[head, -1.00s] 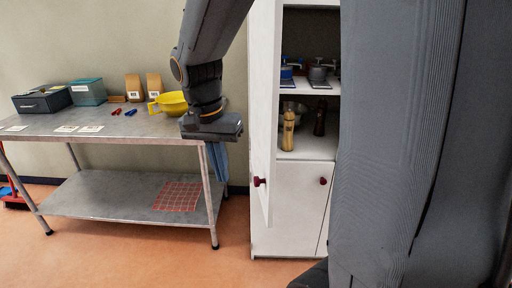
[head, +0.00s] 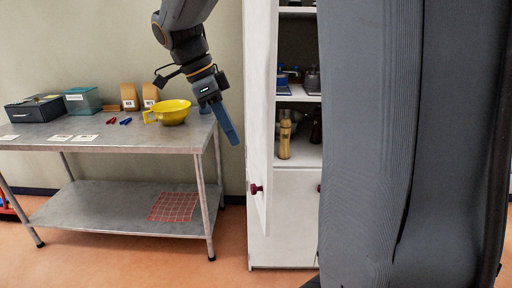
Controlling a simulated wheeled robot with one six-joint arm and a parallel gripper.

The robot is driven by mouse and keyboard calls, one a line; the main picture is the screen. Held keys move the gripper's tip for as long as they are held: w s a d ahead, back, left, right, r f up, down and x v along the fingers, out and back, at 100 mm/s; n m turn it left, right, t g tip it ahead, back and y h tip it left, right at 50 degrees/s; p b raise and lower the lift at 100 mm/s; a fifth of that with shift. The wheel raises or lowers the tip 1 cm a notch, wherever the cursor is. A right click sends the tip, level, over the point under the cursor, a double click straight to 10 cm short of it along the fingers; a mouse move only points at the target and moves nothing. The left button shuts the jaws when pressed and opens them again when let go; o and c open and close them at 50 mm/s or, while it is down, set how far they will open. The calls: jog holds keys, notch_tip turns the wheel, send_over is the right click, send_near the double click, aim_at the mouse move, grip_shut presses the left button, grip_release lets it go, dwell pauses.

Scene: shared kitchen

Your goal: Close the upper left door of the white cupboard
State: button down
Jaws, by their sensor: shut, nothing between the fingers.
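The white cupboard (head: 295,225) stands right of centre, its right part hidden behind my own body. Its upper left door (head: 262,110) stands open, swung out toward me and seen nearly edge-on. A dark red knob (head: 255,189) sits low on that door. My gripper (head: 233,138) is shut and empty. It points down and to the right, in the picture just left of the open door, with a visible gap between them.
A metal table (head: 100,140) stands at the left, holding a yellow bowl (head: 172,112), paper bags, a teal box (head: 82,100) and a dark box (head: 36,108). Bottles and pots stand on the cupboard shelves. The floor before the cupboard's left side is clear.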

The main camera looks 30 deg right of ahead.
jog(key=s+d+f+p, duration=0.2)
jog(key=d+f, duration=0.3)
jog(key=shift+s+d+p, duration=0.2)
jog(key=shift+d+p, duration=0.1)
jog(key=shift+p, duration=0.05)
